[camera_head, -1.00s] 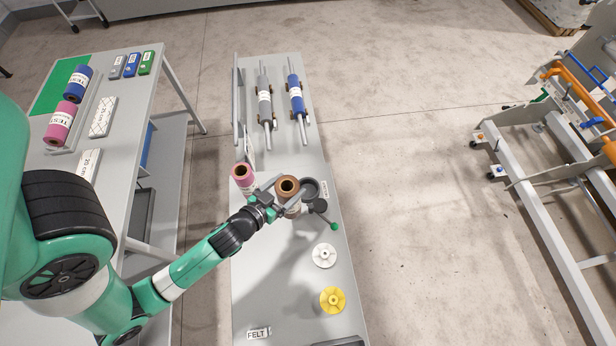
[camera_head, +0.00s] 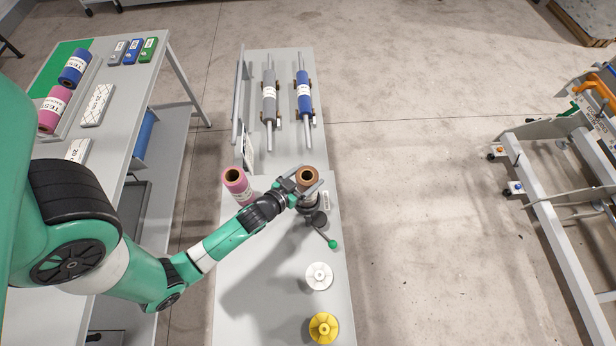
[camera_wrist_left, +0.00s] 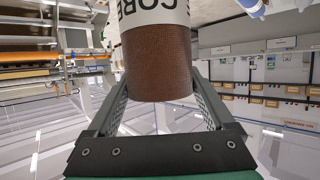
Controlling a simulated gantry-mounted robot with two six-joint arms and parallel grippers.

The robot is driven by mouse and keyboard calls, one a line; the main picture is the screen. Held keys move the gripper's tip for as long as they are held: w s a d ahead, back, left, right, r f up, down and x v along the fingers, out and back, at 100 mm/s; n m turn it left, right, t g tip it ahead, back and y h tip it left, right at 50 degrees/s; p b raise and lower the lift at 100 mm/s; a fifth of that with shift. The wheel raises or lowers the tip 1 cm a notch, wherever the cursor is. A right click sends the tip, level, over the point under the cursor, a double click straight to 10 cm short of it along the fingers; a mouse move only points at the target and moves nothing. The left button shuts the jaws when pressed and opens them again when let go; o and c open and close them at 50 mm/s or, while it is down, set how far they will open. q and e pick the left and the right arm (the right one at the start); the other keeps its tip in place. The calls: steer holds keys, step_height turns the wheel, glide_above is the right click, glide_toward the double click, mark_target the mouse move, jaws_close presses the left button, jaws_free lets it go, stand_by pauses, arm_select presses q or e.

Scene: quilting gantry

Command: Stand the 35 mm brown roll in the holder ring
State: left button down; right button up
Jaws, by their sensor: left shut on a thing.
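The brown roll (camera_head: 308,180) is upright, with its open core facing up; a white label reading "CORE" shows on it in the left wrist view (camera_wrist_left: 158,62). My left gripper (camera_head: 306,186) is shut on the roll, one finger on each side. The dark holder ring (camera_head: 309,208) lies directly below the roll in the head view and is mostly hidden by the roll and gripper. I cannot tell whether the roll's lower end is inside the ring or above it. My right gripper is not in view.
A pink roll (camera_head: 236,184) stands just left of the gripper. A green-knobbed lever (camera_head: 332,243) sits in front of the ring, with a white flanged disc (camera_head: 319,276) and a yellow one (camera_head: 323,327) nearer. Grey and blue rolls on bars (camera_head: 304,95) lie at the back.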

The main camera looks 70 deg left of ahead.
arm_select(q)
steer(key=shift+s+d+f, duration=0.15)
steer(key=shift+f, duration=0.8)
jaws_free()
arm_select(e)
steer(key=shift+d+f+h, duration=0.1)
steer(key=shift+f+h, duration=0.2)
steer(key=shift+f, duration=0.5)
